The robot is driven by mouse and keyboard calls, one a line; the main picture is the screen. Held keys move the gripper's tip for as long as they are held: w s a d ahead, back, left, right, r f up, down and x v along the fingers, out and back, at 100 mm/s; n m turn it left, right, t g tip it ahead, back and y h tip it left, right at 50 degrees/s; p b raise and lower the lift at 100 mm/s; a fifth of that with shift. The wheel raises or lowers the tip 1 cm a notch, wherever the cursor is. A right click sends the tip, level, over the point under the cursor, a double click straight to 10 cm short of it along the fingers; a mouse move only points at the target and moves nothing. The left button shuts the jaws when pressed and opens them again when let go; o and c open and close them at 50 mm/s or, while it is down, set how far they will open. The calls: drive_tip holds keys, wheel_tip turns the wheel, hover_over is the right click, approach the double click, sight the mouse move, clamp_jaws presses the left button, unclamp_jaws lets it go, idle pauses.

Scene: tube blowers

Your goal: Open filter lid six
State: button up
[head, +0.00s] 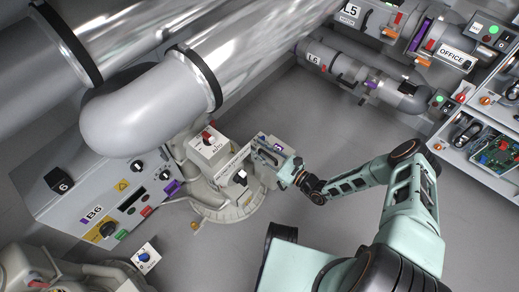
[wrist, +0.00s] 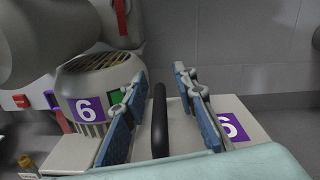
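The filter lid (wrist: 177,128) is a pale flat-topped cover with a black bar handle (wrist: 159,120), seen in the wrist view. A purple 6 label (wrist: 230,126) shows to the right of my right finger. My gripper (wrist: 161,78) is open, with one blue-padded finger on each side of the handle. Gaps show between the handle and both fingers. In the head view my gripper (head: 267,153) is over the pale filter box beside the blower, covering much of it. Part of a purple label (head: 278,147) shows there. The lid's edges are partly hidden.
A round grilled housing with a purple 6 label (wrist: 86,109) stands close to the left finger. The B6 control panel (head: 110,208) and a large grey pipe (head: 140,108) are left of my arm. Open floor (head: 330,135) lies beyond the arm.

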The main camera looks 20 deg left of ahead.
clamp_jaws()
drive_tip(key=shift+w+d+r, duration=0.1)
drive_tip(key=shift+w, duration=0.05)
idle(0.5)
